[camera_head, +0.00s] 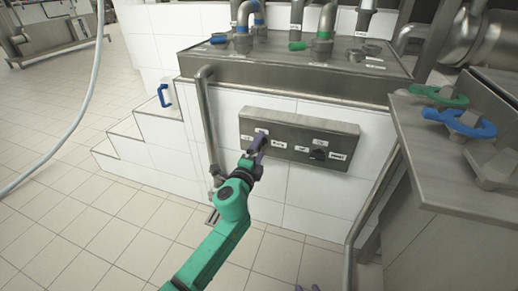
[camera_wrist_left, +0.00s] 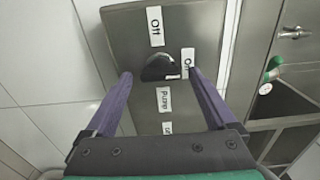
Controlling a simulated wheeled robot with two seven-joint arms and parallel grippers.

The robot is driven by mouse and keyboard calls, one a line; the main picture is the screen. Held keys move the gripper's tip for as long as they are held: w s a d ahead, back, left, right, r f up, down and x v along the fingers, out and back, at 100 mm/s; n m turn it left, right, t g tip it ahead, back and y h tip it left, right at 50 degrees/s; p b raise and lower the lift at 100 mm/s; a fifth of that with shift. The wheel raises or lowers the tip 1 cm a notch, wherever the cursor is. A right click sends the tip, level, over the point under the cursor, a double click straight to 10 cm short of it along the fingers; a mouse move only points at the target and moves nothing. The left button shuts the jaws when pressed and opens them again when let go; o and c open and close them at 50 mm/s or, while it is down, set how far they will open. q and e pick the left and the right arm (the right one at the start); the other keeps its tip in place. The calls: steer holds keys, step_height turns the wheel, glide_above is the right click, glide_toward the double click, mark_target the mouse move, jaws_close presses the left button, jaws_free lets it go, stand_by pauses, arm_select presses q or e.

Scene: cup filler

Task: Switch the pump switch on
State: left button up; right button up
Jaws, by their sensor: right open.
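The pump switch is a black knob (camera_wrist_left: 160,67) on a grey control panel (camera_head: 335,128), which also shows in the left wrist view (camera_wrist_left: 205,25). "Off", "On" and "Pump" labels surround the knob; I cannot tell for sure which one it points to. My left gripper (camera_head: 260,142) is at the panel's left part and hides this knob in the head view. In the left wrist view the left gripper (camera_wrist_left: 160,74) is open, with one purple finger on each side of the knob; contact is unclear.
A second black knob (camera_head: 319,154) is on the panel's right part. A vertical metal pipe (camera_head: 208,125) stands left of the panel. A counter with blue (camera_head: 460,122) and green (camera_head: 440,95) handles is at right. Tiled floor is free at left.

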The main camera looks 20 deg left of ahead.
arm_select(q)
steer(key=s+a, duration=0.1)
steer(key=s, duration=1.3)
steer(key=shift+s, duration=0.3)
